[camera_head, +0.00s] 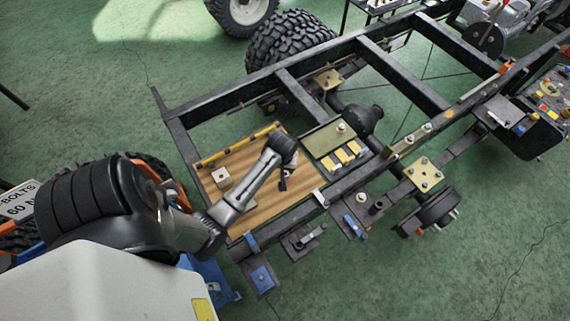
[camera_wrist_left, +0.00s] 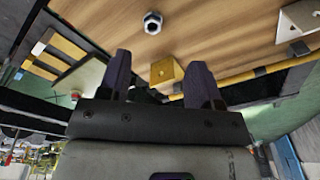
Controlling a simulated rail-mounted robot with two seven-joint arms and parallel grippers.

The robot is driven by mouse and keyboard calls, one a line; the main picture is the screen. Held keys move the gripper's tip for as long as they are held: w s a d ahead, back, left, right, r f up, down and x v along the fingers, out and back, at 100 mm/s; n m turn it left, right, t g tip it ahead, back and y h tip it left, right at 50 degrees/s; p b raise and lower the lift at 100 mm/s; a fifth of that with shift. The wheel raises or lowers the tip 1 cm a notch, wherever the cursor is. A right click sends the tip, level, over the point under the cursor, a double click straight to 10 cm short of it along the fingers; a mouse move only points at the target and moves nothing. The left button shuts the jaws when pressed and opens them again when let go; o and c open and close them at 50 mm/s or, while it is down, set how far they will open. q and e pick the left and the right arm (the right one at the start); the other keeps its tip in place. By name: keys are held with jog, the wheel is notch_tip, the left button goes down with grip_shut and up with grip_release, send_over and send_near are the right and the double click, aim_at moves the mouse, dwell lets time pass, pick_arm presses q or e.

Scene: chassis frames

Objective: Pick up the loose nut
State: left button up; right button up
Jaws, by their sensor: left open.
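A silver hex nut (camera_wrist_left: 152,22) with a dark hole lies on the wooden board (camera_wrist_left: 215,28) in the left wrist view. I cannot make it out in the head view, where my arm covers part of the board (camera_head: 290,212). My left gripper (camera_wrist_left: 161,62) is open, its two dark fingers pointing toward the board. The nut appears beyond the fingertips, apart from both. A small brass-coloured block (camera_wrist_left: 166,73) shows between the fingers; I cannot tell whether it touches them. In the head view the left gripper (camera_head: 285,181) is over the board.
A pale block with a hole (camera_head: 221,178) sits on the board's left part; it also shows in the wrist view (camera_wrist_left: 297,20). A yellow bar (camera_head: 237,146) runs along the far edge. A tray with yellow blocks (camera_head: 345,154) stands right. Dark chassis rails (camera_head: 225,97) surround the board.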

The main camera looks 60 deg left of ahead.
pick_arm(q)
jog(key=w+a+r+n+p, duration=0.1)
jog(key=r, duration=0.1)
jog(key=n+h, duration=0.1)
jog(key=n, duration=0.1)
send_over(285, 174)
jog(key=d, duration=0.1)
jog(key=f, duration=0.8)
jog(key=shift+s+f+b, duration=0.2)
jog(key=shift+f+b, duration=0.15)
jog(key=shift+f, duration=0.05)
notch_tip(285, 174, down, 5)
jog(key=shift+r+b, duration=0.2)
jog(key=shift+b, duration=0.35)
jog(key=shift+f, duration=0.2)
pick_arm(e)
jog(key=shift+d+r, duration=0.25)
pick_arm(q)
jog(key=c, duration=0.9)
pick_arm(e)
jog(key=shift+a, duration=0.1)
pick_arm(q)
jog(key=shift+c, duration=0.2)
